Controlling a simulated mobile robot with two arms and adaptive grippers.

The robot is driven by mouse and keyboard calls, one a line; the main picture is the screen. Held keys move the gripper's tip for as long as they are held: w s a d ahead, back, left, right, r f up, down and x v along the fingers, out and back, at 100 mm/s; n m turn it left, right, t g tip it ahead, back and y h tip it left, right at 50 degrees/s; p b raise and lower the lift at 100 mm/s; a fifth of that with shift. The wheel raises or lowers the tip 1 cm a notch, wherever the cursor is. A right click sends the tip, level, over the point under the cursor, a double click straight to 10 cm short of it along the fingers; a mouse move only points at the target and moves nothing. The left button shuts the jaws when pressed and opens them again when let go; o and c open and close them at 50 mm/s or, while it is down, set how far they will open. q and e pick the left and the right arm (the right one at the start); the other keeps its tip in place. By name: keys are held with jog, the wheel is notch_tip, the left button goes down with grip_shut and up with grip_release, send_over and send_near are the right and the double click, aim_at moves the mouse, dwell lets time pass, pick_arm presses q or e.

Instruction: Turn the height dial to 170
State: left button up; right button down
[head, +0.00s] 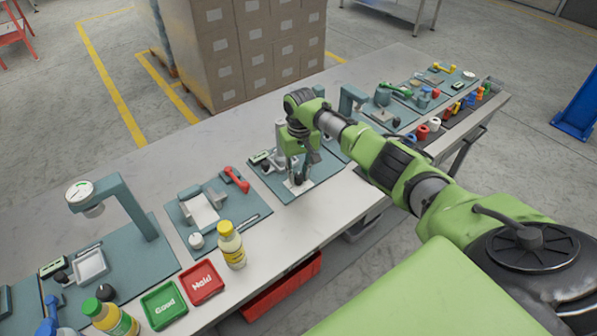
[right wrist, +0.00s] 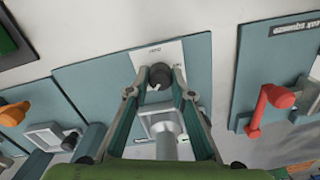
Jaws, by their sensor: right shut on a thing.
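The height dial (right wrist: 160,76) is a dark round knob with a light pointer mark, on a white scale plate (right wrist: 165,50) in the right wrist view. The numbers on the plate are too small to read. My right gripper (right wrist: 158,80) has its two fingers on either side of the knob and is shut on it. In the head view my right gripper (head: 299,176) reaches down over the white plate (head: 298,187) at the front of a teal station board (head: 268,181); the knob is mostly hidden there. My left gripper is not in view.
Other stations fill the long bench (head: 290,215). A board with a red handle (head: 236,179) is left of my gripper. A yellow-capped bottle (head: 231,245), a red tray (head: 202,283) and a green tray (head: 165,304) stand at the front left.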

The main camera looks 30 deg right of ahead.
aim_at(298, 174)
jog(key=n, duration=0.4)
jog(key=shift+n, duration=0.3)
jog(key=shift+a+n, duration=0.1)
jog(key=shift+n, duration=1.8)
jog(key=c, duration=1.8)
grip_release()
jog(key=shift+o, duration=0.2)
jog(key=shift+r, duration=0.1)
notch_tip(298, 174, up, 12)
